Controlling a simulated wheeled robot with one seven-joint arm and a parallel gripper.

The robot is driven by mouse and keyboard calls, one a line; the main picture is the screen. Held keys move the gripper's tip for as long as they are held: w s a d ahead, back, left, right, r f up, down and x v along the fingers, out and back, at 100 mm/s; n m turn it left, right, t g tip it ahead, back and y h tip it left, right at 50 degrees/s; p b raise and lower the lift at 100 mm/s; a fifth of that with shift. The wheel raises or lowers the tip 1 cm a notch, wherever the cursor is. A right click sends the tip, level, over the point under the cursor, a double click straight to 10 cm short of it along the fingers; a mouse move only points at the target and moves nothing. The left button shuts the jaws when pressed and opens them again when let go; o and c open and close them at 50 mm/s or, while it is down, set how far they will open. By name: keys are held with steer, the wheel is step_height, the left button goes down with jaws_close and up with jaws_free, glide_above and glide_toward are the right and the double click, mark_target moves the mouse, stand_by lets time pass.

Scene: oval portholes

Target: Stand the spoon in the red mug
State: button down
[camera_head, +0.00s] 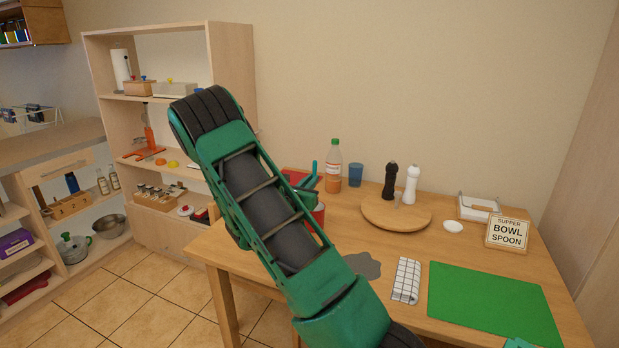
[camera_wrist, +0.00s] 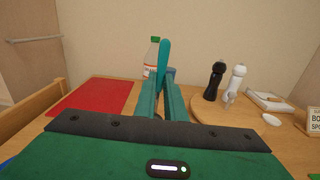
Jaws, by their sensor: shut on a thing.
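My gripper (camera_wrist: 162,92) is shut on the teal spoon (camera_wrist: 164,58), which stands up between the two fingers in the wrist view. In the head view the spoon (camera_head: 314,169) shows just right of my green arm, near the table's far left part. The red mug (camera_head: 319,214) is mostly hidden behind my arm; only a red strip shows, below and close to the gripper. The mug is not visible in the wrist view. I cannot tell whether the spoon touches it.
An orange bottle (camera_head: 333,167) and blue cup (camera_head: 356,174) stand behind. A round board (camera_head: 375,215) carries black and white mills. A red mat (camera_wrist: 95,96) lies left. A green mat (camera_head: 490,300), checked cloth (camera_head: 406,280) and grey patch (camera_head: 363,265) lie in front.

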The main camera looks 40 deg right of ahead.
steer(key=shift+f, duration=2.3)
steer(key=c, duration=1.7)
jaws_free()
steer(key=shift+c, duration=0.2)
steer(key=shift+a, duration=0.1)
steer(key=v, duration=1)
steer(key=shift+a, duration=0.3)
steer(key=shift+s, duration=0.1)
